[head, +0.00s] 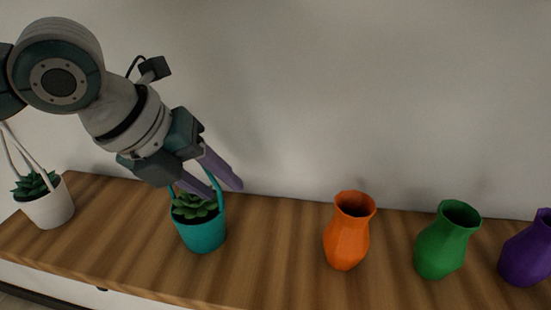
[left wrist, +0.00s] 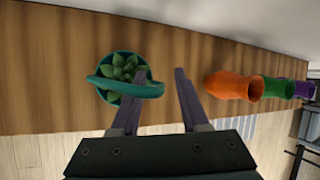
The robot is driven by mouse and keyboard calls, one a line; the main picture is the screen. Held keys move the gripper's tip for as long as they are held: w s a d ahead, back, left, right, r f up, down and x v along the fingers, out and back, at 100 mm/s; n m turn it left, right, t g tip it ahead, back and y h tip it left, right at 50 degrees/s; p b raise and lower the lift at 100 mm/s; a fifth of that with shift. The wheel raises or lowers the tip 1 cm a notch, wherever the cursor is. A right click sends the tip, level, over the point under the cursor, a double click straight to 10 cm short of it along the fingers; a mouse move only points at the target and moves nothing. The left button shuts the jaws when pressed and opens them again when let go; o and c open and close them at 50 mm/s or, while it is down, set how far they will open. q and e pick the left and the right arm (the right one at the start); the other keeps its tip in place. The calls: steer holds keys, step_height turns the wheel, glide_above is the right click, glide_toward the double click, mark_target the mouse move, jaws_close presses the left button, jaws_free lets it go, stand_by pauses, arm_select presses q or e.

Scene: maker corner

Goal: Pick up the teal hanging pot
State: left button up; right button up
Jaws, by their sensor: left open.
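The teal hanging pot (head: 203,235) stands upright on the wooden surface, with a green succulent in it and a teal handle arching over the top. My left gripper (head: 228,191) is open, with its purple fingers pointing down at the pot's handle. In the left wrist view the teal pot (left wrist: 112,92) lies ahead of the left finger, and its handle crosses that fingertip. I cannot tell whether finger and handle touch. My right gripper is in neither view.
A white hanging pot (head: 48,207) with a succulent stands at the left end of the wooden surface (head: 275,250). An orange vase (head: 347,238), a green vase (head: 440,248) and a purple vase (head: 527,255) stand to the right. A plain wall rises behind.

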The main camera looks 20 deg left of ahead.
arm_select(q)
jaws_close()
stand_by(1.4)
